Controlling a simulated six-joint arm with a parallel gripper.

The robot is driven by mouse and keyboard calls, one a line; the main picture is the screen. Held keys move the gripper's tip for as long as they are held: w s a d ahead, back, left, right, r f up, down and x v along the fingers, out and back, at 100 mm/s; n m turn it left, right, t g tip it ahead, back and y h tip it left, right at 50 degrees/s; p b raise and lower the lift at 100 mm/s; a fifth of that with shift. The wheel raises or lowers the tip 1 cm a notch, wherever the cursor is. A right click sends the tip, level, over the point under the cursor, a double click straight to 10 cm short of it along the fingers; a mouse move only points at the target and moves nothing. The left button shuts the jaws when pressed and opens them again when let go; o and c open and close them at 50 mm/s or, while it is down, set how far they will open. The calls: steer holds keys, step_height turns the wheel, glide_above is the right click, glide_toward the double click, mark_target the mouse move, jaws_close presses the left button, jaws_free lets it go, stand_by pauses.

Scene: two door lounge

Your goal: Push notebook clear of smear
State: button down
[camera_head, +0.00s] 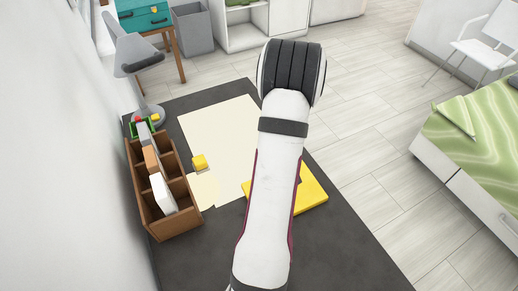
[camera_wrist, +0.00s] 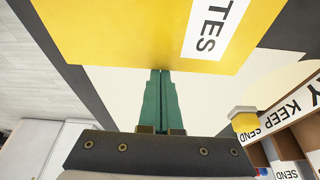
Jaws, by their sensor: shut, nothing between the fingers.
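The yellow notebook (camera_head: 313,192) lies on the dark desk (camera_head: 338,250), partly hidden behind my arm in the head view. In the wrist view the notebook (camera_wrist: 120,30) fills the top, with a white label reading "TES". My gripper (camera_wrist: 160,72) is shut and empty, its green fingertips at the notebook's near edge; I cannot tell if they touch. My arm hides the gripper in the head view. A pale rounded patch (camera_head: 203,191), perhaps the smear, lies left of the notebook by the organiser; it also shows in the wrist view (camera_wrist: 272,75).
A large cream sheet (camera_head: 215,130) covers the desk's middle. A brown divided organiser (camera_head: 178,222) holding several items stands at the left by the wall. A yellow block (camera_head: 199,162) sits beside it. A grey lamp (camera_head: 135,55) stands behind. Bare desk lies at the front right.

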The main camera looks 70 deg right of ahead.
steer(key=s+a, duration=0.3)
steer(key=a, duration=0.1)
steer(key=shift+s+a, duration=0.15)
steer(key=shift+s, duration=0.25)
